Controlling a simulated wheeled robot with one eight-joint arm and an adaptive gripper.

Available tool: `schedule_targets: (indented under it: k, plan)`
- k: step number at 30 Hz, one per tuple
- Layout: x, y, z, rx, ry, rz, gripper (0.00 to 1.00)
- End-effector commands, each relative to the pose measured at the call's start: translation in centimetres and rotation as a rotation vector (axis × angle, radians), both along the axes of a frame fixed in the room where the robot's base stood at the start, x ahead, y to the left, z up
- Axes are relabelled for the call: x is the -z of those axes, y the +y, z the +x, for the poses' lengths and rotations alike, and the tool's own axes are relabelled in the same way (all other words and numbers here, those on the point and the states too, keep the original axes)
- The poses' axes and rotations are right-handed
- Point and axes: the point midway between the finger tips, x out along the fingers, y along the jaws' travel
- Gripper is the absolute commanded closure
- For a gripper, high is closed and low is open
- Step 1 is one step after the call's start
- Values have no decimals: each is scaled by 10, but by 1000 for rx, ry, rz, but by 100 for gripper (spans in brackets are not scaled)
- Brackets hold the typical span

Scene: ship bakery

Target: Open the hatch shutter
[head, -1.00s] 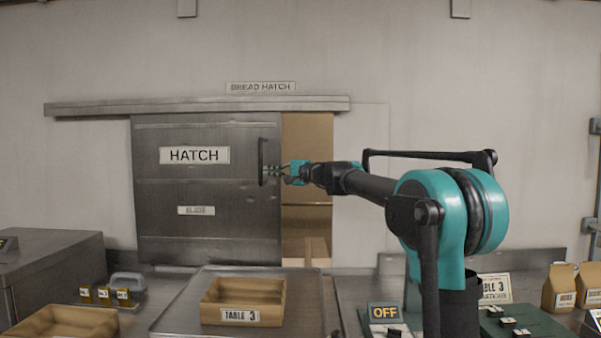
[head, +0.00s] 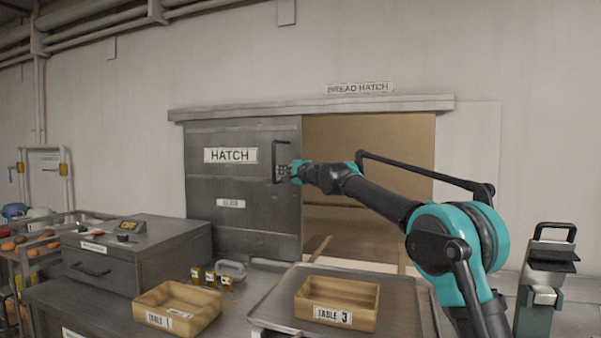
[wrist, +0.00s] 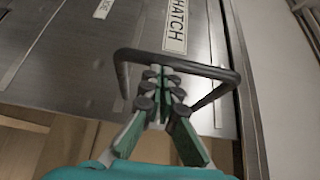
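The grey metal hatch shutter (head: 243,190), marked HATCH, hangs under its top rail and stands to the left of a wide opening (head: 368,180). A dark upright bar handle (head: 275,162) is near the shutter's right edge. My gripper (head: 284,172) is at this handle, reaching in from the right. In the wrist view, the handle (wrist: 215,72) crosses at the fingertips, and my gripper (wrist: 160,72) has its fingers drawn together on the bar. The exact contact is partly hidden by the fingers.
The top rail (head: 310,106) runs along the wall above. Below are a metal tray (head: 265,308) with a TABLE 3 wooden box (head: 337,303), another wooden box (head: 178,306) and a grey cabinet (head: 137,255).

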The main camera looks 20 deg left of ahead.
Motion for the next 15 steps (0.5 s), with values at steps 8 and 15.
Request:
schedule_targets:
  k: [8, 15]
  plan:
    - [0, 27, 0, -1, 0, 0, 100]
    - [0, 29, 0, 0, 0, 0, 100]
